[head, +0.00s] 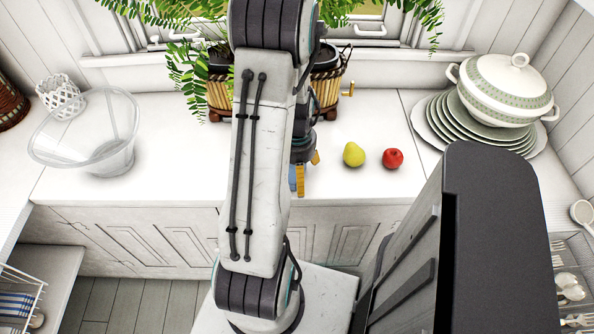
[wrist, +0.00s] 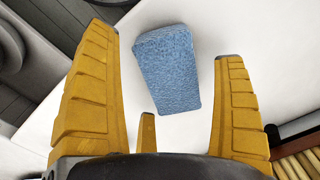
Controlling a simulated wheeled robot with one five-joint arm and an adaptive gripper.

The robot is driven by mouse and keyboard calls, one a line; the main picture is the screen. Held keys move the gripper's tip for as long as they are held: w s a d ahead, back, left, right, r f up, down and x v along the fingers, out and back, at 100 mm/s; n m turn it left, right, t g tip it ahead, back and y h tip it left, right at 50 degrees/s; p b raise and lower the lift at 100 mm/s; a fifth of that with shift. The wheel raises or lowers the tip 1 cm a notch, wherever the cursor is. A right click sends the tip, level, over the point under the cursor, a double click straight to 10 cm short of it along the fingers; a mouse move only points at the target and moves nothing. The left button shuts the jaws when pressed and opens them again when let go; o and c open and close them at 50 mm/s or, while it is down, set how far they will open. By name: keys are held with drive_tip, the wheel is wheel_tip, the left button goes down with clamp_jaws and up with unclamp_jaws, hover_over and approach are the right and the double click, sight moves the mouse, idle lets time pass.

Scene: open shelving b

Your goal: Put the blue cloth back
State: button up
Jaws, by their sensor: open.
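The blue cloth (wrist: 168,75) looks like a folded, rough-textured block lying on the white counter in the wrist view. My gripper (wrist: 168,43) is open, with its yellow fingers spread to the left and right of the cloth in the picture. A third finger shows below between them. I see no finger closed on the cloth, and I cannot tell the exact height above it. In the head view my gripper (head: 302,175) is at the counter's front edge, mostly hidden behind my arm. A small patch of the blue cloth (head: 292,173) shows beside it there.
A yellow pear (head: 353,154) and a red apple (head: 393,158) lie right of the gripper. Plates (head: 432,125) and a tureen (head: 505,92) stand at the right, a clear bowl (head: 95,130) at the left. Planters (head: 327,88) stand behind. Counter between bowl and arm is clear.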

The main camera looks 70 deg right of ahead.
wheel_tip(320, 180, up, 12)
drive_tip(key=p, duration=0.1)
drive_tip(key=w+a+r+n, duration=0.5)
drive_tip(key=w+a, duration=0.2)
drive_tip(key=w, duration=0.4)
drive_tip(key=w+a+r+n+t, duration=0.1)
drive_tip(key=a+r+n, duration=0.1)
drive_tip(key=a+n, duration=0.5)
drive_tip(key=w+a+r+n+t, duration=0.2)
drive_tip(key=a+n, duration=0.4)
drive_tip(key=a, duration=1.2)
drive_tip(key=shift+a+r+n+t, duration=0.25)
drive_tip(key=shift+r+n+t, duration=0.05)
drive_tip(key=shift+r+n, duration=0.15)
